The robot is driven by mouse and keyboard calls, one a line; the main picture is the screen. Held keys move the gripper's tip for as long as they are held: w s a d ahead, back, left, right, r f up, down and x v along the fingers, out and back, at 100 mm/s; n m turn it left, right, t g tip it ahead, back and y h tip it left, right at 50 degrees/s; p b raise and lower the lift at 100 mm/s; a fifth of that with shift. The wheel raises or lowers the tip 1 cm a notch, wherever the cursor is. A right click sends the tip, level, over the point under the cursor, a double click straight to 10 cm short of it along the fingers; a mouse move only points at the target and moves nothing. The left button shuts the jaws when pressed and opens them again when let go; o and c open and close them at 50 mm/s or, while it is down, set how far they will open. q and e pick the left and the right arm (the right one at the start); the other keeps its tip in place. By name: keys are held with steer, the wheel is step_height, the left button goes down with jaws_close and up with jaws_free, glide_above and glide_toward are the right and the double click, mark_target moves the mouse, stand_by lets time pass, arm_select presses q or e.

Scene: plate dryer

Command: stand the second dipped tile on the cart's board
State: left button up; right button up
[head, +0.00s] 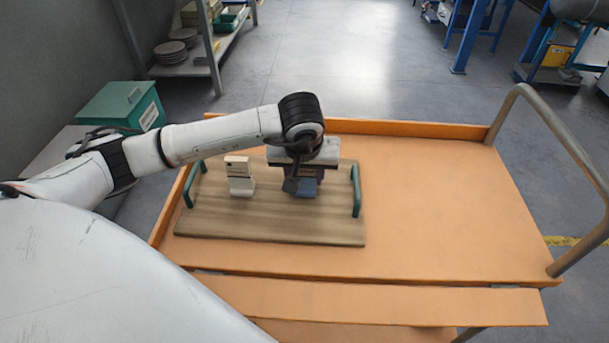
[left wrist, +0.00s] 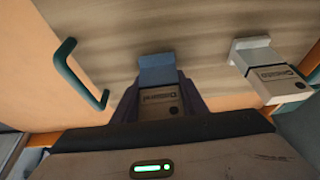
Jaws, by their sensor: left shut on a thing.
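My left gripper (head: 304,180) is above the right part of the wooden board (head: 270,226) on the orange cart. In the left wrist view the blue end (left wrist: 157,70) sticks out past the fingers. I cannot tell whether it touches the board. Another cream tile (head: 240,178) with a pale dipped end stands upright on the board, left of my gripper and apart from it. My right gripper is not in view.
The board has green handles at its left (head: 190,186) and right (head: 356,190) ends; the right one is close to my gripper. The cart top (head: 450,210) is bare to the right, with a grey push bar (head: 560,130) beyond. A green box (head: 122,108) stands at left.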

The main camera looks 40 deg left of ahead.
arm_select(q)
steer(key=shift+f, duration=0.4)
steer(key=o, duration=1.1)
steer(key=shift+r, duration=0.3)
steer(key=v, duration=1.1)
steer(key=shift+s+d+r, duration=0.1)
steer(key=shift+s+r, duration=0.05)
steer(key=shift+r, duration=0.15)
